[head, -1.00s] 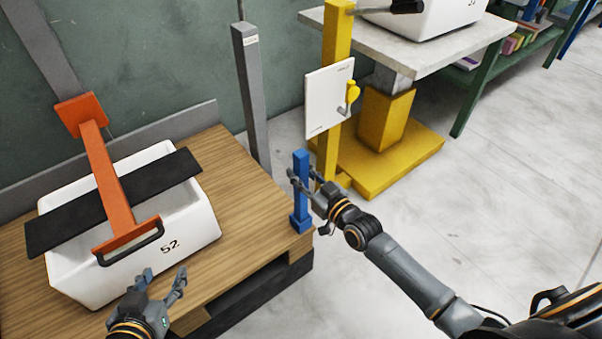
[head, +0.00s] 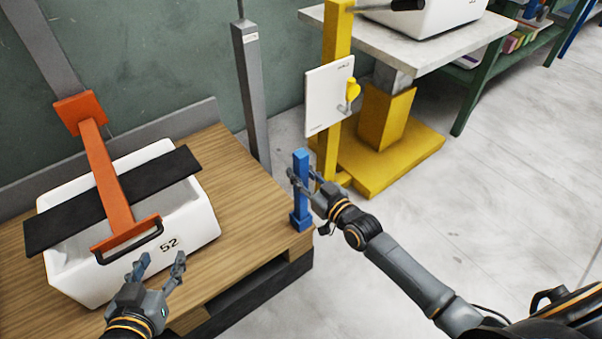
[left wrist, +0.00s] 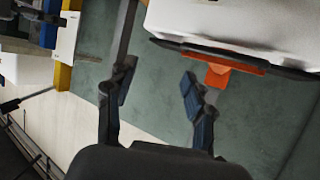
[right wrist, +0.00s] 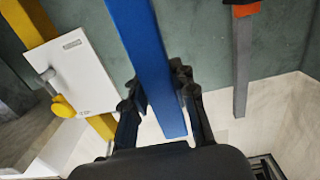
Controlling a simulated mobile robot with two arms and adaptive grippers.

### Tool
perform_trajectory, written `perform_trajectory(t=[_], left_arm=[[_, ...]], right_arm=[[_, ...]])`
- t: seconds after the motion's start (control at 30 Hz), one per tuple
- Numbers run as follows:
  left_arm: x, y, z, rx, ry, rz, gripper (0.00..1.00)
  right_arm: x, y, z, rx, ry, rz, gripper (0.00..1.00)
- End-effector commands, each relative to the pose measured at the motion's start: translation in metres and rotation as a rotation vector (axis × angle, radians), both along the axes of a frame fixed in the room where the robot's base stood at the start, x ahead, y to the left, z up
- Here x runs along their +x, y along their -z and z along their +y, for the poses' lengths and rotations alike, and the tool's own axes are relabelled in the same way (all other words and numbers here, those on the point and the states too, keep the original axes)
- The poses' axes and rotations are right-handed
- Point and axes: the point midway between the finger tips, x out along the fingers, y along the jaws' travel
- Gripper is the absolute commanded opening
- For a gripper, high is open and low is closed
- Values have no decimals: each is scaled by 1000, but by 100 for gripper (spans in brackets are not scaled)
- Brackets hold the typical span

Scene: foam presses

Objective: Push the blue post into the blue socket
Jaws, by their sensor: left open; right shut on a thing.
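The blue post (head: 301,172) stands upright at the right front corner of the wooden table in the head view. Its lower end meets the blue socket (head: 300,223); how deep it sits I cannot tell. My right gripper (head: 303,180) is shut on the upper part of the post. In the right wrist view the post (right wrist: 145,50) runs between the fingers of my right gripper (right wrist: 162,98). My left gripper (head: 160,262) is open and empty in front of the white bin. Its spread fingers (left wrist: 155,98) show in the left wrist view. The socket is not visible in the wrist views.
A white bin (head: 190,225) marked 52 sits on the wooden table (head: 250,200), under an orange press arm (head: 108,180) with a black bar. A grey post (head: 251,95) and a yellow stand (head: 385,135) with a white panel (head: 328,95) are behind. Floor is clear at right.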

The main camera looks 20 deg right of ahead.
Motion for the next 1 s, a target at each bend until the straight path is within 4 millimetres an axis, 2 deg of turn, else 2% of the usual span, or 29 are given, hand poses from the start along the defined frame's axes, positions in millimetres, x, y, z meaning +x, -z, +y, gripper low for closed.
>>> perform_trajectory(t=[0.73, 0.77, 0.8, 0.87, 1.0], left_arm=[[10, -17, -4, -23, 6, -96, 53], [10, -17, -5, -23, 6, -99, 53], [10, -17, -5, -24, 5, -99, 53], [10, -17, -5, -24, 5, -98, 53], [9, -17, -5, -24, 5, -96, 53]], right_arm=[[0, 5, 0, 1, 0, -2, 0], [0, 5, 0, 1, 0, -2, 31], [0, 5, 0, 1, 0, -2, 39], [0, 5, 0, 1, 0, -2, 51], [0, 5, 0, 0, 0, -1, 53]])
